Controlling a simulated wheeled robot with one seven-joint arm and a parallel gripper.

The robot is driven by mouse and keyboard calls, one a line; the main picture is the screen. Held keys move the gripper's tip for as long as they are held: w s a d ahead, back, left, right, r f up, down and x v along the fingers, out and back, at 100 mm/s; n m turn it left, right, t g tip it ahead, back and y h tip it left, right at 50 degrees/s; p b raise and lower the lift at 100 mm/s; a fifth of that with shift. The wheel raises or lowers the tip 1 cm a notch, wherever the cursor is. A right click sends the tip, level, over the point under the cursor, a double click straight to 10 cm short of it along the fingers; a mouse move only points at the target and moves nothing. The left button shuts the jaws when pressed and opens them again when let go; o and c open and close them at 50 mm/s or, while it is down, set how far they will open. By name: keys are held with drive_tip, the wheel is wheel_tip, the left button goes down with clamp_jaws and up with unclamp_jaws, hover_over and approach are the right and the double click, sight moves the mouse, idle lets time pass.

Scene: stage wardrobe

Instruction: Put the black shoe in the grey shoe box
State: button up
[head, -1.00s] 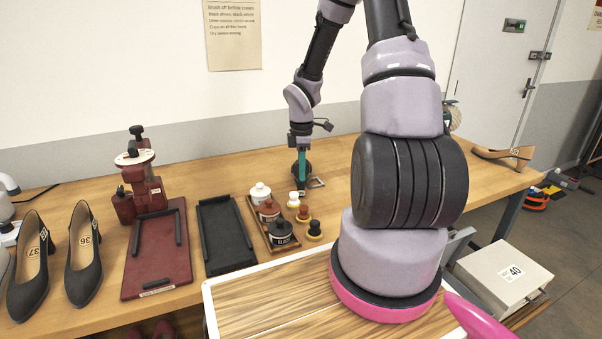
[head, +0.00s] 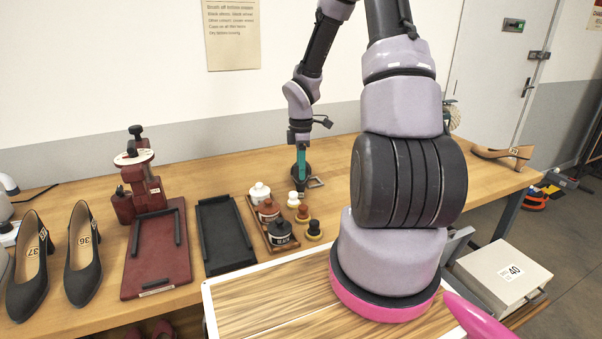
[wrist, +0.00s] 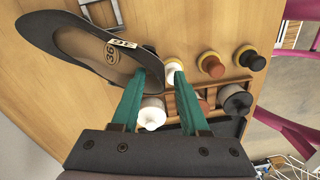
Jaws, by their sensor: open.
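A black shoe (wrist: 95,50) marked 36 lies under my gripper in the wrist view, toe to the upper left. Its heel end passes behind the left finger and shows between the fingers. My gripper (wrist: 164,72) is open, with teal fingers; I cannot tell whether they touch the shoe. In the head view my gripper (head: 302,176) points down over the table behind the small jars, with a dark shape at its tips. A pale grey box (head: 485,270) labelled 40 is low at the right; its lid looks closed.
Two more black shoes, marked 37 (head: 30,275) and 36 (head: 85,262), stand at the left. A red press (head: 136,180), a red tray (head: 158,262), a black tray (head: 226,235) and a wooden rack (head: 262,238) of jars stand on the table (head: 345,165). A tan shoe (head: 502,155) lies right.

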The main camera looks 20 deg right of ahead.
drive_tip(key=s+a+r+m+t, duration=0.1)
drive_tip(key=s+r+m, duration=0.15)
drive_tip(key=r, duration=0.55)
drive_tip(key=s+a+r+m+t+h, duration=0.1)
drive_tip(key=s+a+r+m, duration=0.15)
drive_tip(key=r, duration=0.65)
drive_tip(key=s+r+m+t, duration=0.15)
drive_tip(key=r+m, duration=0.25)
drive_tip(key=r, duration=0.4)
drive_tip(key=s+a+r+m+t+y, duration=0.3)
drive_tip(key=s+a+r+m+t, duration=0.15)
drive_tip(key=s+r+m, duration=0.75)
drive_tip(key=w+d+f+g, duration=0.25)
drive_tip(key=w+f, duration=0.35)
drive_tip(key=w, duration=0.3)
drive_tip(key=w+d+f+g, duration=0.2)
drive_tip(key=w+d+f, duration=0.2)
drive_tip(key=w+f, duration=0.3)
drive_tip(key=w+d+f+g, duration=0.1)
drive_tip(key=w+d+f, duration=0.25)
drive_tip(key=f, duration=0.25)
drive_tip(key=w+d+f+m+g+h, duration=0.1)
drive_tip(key=w+d+f, duration=0.1)
drive_tip(key=w+f, duration=0.35)
drive_tip(key=w+d+f, duration=0.2)
drive_tip(key=d+f, duration=0.1)
drive_tip(key=f, duration=0.5)
drive_tip(key=shift+w+f, duration=0.15)
drive_tip(key=shift+f, duration=5.15)
clamp_jaws()
